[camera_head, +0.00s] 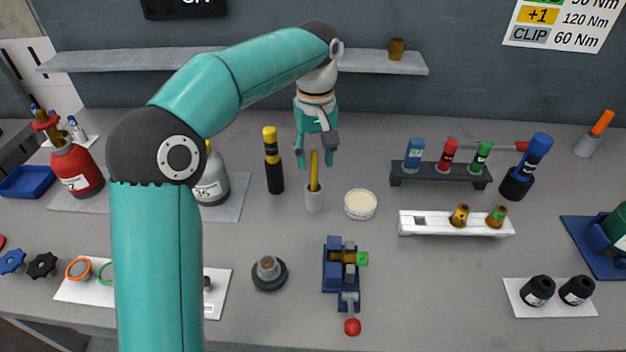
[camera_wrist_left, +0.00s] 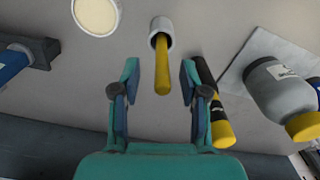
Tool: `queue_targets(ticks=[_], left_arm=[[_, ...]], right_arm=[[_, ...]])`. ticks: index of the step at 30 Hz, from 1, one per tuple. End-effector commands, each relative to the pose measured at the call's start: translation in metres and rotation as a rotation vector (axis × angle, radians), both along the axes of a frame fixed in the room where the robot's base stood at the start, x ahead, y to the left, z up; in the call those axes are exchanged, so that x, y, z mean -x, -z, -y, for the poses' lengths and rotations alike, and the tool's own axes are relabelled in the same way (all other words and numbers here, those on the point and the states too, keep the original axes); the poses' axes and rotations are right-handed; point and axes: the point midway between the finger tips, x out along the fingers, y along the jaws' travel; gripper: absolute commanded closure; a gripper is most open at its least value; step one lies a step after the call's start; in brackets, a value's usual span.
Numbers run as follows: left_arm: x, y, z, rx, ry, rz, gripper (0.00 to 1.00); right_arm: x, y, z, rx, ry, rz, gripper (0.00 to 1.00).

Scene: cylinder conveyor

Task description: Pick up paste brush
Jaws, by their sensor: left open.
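The paste brush (camera_head: 314,171) has a yellow handle and stands upright in a small light-grey cup (camera_head: 314,199) on the bench. In the left wrist view the brush handle (camera_wrist_left: 162,68) points out of the cup (camera_wrist_left: 161,27) toward my gripper. My left gripper (camera_head: 317,158) is open, pointing down just above the cup, with its fingers on both sides of the handle. In the left wrist view the handle lies between the open fingers of the left gripper (camera_wrist_left: 155,90), apart from both. The brush's lower end is hidden in the cup. My right gripper is not in view.
A round tub of pale paste (camera_head: 360,204) stands right of the cup. A black and yellow cylinder (camera_head: 273,164) stands close on the left. A blue fixture (camera_head: 334,270) is in front. A dark rack (camera_head: 441,174) and white rack (camera_head: 440,226) are to the right; a shelf (camera_head: 130,60) is behind.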

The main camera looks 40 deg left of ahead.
Motion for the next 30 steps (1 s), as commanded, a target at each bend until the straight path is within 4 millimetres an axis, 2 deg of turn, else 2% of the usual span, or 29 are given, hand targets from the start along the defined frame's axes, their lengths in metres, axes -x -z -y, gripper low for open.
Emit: queue_targets(ticks=[7, 16, 17, 24, 25, 30], left_arm=[[0.002, 0.035, -0.001, 0.0, 0.0, -0.003, 0.56], [0.002, 0.041, 0.0, 0.0, 0.0, 0.0, 0.56], [0.002, 0.041, 0.0, 0.0, 0.0, 0.0, 0.57], [0.002, 0.041, 0.0, 0.0, 0.0, 0.0, 0.97], [0.002, 0.041, 0.0, 0.0, 0.0, 0.0, 1.0], [0.002, 0.041, -0.001, 0.0, 0.0, 0.0, 1.0]], right_arm=[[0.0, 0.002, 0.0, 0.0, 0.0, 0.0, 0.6], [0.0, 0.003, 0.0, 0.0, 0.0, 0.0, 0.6], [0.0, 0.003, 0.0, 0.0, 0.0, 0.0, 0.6], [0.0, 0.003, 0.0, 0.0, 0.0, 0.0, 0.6], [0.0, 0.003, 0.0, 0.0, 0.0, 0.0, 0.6], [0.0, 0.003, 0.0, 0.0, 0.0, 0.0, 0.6]])
